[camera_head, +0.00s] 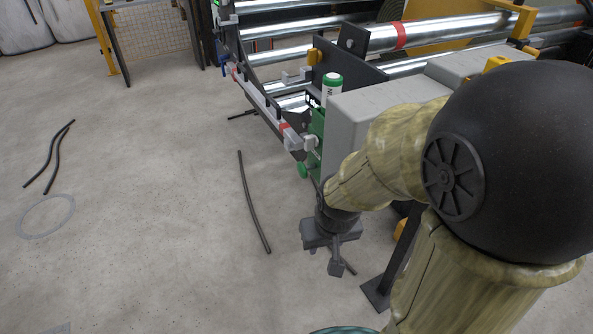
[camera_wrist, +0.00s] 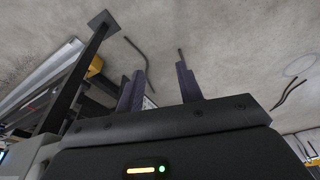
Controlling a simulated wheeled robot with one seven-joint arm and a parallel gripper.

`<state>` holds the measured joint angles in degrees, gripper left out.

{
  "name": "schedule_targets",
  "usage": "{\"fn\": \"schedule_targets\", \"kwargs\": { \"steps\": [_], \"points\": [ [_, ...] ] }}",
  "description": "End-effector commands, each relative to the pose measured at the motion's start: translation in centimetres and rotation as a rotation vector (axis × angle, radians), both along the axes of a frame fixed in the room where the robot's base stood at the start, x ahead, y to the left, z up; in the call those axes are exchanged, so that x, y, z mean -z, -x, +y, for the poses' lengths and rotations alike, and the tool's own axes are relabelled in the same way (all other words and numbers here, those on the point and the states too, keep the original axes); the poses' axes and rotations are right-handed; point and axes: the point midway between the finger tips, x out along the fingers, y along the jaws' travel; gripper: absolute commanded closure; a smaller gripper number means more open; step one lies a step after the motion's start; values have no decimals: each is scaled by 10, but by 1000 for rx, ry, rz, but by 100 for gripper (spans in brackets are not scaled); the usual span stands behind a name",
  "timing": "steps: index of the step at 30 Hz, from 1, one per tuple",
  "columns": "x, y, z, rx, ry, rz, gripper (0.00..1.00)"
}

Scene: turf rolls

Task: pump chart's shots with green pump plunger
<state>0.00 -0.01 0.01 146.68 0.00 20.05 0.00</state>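A green-capped white cylinder (camera_head: 331,84) stands upright at the near corner of the machine. Below it is a green body (camera_head: 317,128) with a round green part (camera_head: 303,170) low at its side. I cannot tell which green part is the pump plunger. My gripper (camera_head: 325,260) hangs over the floor, below and to the right of these green parts and apart from them. In the wrist view my gripper (camera_wrist: 160,70) has its two dark fingers spread with no held object visible. No readable chart shows, and no green part shows in the wrist view.
The roller machine (camera_head: 400,36) fills the upper right, with a grey box (camera_head: 375,105) beside my arm. A dark post with a foot plate (camera_head: 377,292) stands right of my gripper. Dark rods (camera_head: 252,202) lie on the floor. Open floor (camera_head: 150,200) spreads left.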

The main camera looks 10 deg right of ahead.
Motion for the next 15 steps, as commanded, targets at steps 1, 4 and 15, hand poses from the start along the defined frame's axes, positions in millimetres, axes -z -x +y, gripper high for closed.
{"fn": "schedule_targets", "kwargs": {
  "steps": [1,4,15],
  "points": [
    [0,0,0,0,0,0,64],
    [0,0,0,0,0,0,70],
    [0,0,0,0,0,0,100]
  ]
}}
